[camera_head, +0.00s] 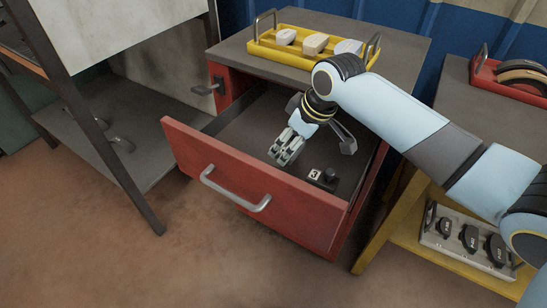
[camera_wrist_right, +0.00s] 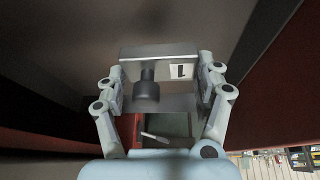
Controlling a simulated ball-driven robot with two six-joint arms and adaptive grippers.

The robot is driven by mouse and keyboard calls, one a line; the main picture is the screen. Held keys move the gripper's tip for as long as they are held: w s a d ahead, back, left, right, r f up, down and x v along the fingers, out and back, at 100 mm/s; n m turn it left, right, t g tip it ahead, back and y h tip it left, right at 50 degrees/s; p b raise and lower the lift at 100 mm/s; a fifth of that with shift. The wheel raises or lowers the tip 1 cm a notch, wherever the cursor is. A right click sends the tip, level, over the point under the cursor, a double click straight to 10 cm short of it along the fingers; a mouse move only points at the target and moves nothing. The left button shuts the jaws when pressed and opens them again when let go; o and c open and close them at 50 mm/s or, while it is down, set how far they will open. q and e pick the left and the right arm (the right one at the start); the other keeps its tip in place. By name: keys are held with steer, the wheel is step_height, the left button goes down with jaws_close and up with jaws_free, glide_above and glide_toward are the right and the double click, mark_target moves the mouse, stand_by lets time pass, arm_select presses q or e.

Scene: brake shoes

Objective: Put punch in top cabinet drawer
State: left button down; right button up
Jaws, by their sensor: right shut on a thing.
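My right gripper (camera_head: 287,150) hangs inside the open top drawer (camera_head: 262,185) of the red cabinet. Its fingers point down. In the right wrist view the gripper (camera_wrist_right: 160,90) is shut on a grey piece with a dark cylinder and a white label, taken as the punch (camera_wrist_right: 147,88). In the head view, a small dark block with a white label and black knob (camera_head: 330,176) shows near the drawer's front panel, right of the fingertips. I cannot tell whether it is the same piece. My left gripper is not in view.
A yellow tray (camera_head: 262,44) with several pale pieces stands on the cabinet top. A red tray (camera_head: 482,73) stands on the right bench. A grey tray (camera_head: 432,237) with dark pieces sits on the yellow shelf below. A grey table (camera_head: 75,120) is at left.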

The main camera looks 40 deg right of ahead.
mark_target(271, 163)
steer(key=w, duration=0.1)
steer(key=w+a+f, duration=0.1)
steer(key=w+f, duration=0.1)
steer(key=shift+a+b, duration=0.25)
steer(key=shift+b, duration=0.05)
steer(key=shift+w+a+f, duration=0.2)
steer(key=shift+w+f, duration=0.05)
steer(key=shift+f, duration=0.15)
step_height(271, 163, down, 3)
steer(key=shift+r+b, duration=0.2)
steer(key=shift+b, duration=0.25)
steer(key=shift+f, duration=0.5)
steer(key=o, duration=1.2)
steer(key=shift+f, duration=0.1)
steer(key=o, duration=0.4)
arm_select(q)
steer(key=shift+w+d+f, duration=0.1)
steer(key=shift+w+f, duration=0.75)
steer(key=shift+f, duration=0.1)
arm_select(e)
steer(key=shift+o, duration=0.2)
